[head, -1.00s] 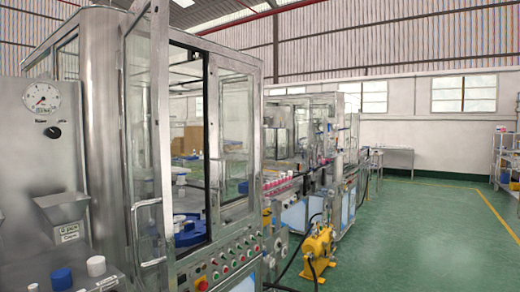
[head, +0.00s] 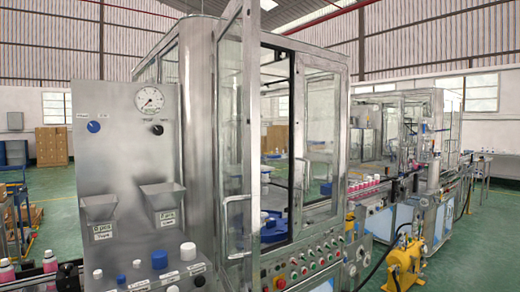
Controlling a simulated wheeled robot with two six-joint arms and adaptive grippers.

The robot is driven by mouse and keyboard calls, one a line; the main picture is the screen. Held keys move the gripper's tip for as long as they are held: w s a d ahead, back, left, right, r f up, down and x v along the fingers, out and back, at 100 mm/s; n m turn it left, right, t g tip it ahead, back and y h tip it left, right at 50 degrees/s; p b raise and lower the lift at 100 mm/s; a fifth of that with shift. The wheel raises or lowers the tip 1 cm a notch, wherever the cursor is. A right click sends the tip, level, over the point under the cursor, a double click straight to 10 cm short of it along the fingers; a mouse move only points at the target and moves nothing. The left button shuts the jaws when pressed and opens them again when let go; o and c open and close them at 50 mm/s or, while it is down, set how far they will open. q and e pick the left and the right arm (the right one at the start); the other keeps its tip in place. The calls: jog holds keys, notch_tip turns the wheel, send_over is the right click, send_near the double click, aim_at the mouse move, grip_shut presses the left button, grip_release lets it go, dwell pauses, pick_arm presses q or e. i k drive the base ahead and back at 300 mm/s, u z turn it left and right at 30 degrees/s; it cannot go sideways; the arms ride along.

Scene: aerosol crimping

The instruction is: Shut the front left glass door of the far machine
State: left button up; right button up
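The far machine (head: 388,180) stands at the right, beyond the nearer glass-walled machine. It has a metal frame with glass panels (head: 367,128) above a steel base. Its front left glass door is small in the view and partly overlapped by other glass and frames; I cannot tell how far it stands open. Neither of my grippers is in the head view.
The near machine's framed glass door (head: 237,150) stands open toward me, with a handle. A steel panel (head: 125,150) with a gauge and chutes is at left. A yellow pump (head: 404,264) stands on the green floor beside the machines.

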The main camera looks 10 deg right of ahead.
aim_at(242, 18)
jog(key=z, duration=1.3)
jog(key=k, duration=0.55)
jog(key=u, duration=0.15)
